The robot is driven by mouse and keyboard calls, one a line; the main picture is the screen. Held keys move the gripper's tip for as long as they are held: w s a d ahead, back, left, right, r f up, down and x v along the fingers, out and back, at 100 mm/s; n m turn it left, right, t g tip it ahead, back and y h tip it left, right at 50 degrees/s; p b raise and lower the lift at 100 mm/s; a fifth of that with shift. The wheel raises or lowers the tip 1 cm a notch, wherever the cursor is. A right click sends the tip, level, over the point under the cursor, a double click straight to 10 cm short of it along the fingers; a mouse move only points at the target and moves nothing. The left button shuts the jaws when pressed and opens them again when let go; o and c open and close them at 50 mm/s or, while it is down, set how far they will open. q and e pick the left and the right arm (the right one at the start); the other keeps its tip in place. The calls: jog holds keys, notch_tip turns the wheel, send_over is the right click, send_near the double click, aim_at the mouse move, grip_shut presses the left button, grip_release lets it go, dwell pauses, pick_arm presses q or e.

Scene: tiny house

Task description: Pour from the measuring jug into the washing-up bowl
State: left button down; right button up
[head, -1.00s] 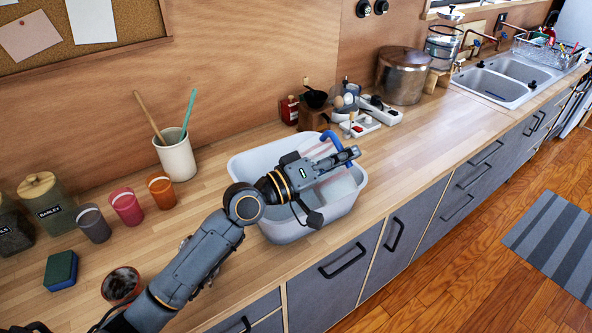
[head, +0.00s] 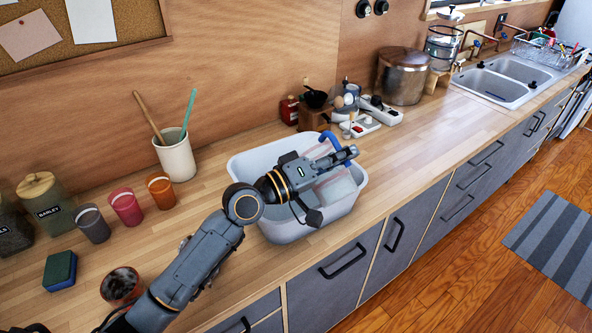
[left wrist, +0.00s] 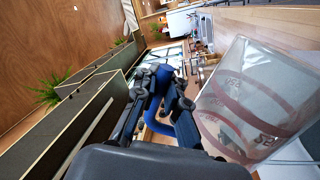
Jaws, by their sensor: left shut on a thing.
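The measuring jug is clear with red markings and a blue handle; its body (left wrist: 258,100) fills the right of the left wrist view. My left gripper (head: 345,155) is shut on the blue handle (head: 329,138), which also shows between the fingers (left wrist: 165,108) in the left wrist view. The jug looks tipped over the pale grey washing-up bowl (head: 285,232), with its body mostly behind and below my gripper in the head view. I cannot tell how much liquid is in the jug or the bowl. My right gripper is not in view.
The bowl stands on the wooden counter (head: 420,160) near its front edge. Behind it are a grinder (head: 314,115), power strips (head: 360,127) and a large pot (head: 402,76). Left are a utensil crock (head: 176,158), several cups and a sponge (head: 60,270). Counter right of the bowl is clear.

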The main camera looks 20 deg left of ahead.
aim_at(324, 140)
pick_arm(q)
jog(key=shift+w+a+f+n, duration=0.1)
jog(key=shift+w+a+n, duration=0.1)
jog(key=shift+a+n, duration=0.1)
dwell(0.9)
jog(key=shift+w+a+r+n, duration=0.2)
jog(key=shift+w+a+n, duration=0.4)
jog(key=shift+n, duration=0.4)
dwell(1.9)
jog(key=shift+w+a+n+t+b, duration=0.3)
jog(key=shift+w+a+n+b, duration=0.2)
jog(key=shift+w+a+n, duration=0.6)
dwell(0.6)
jog(key=shift+a+y, duration=0.3)
jog(key=shift+w+a+r, duration=0.15)
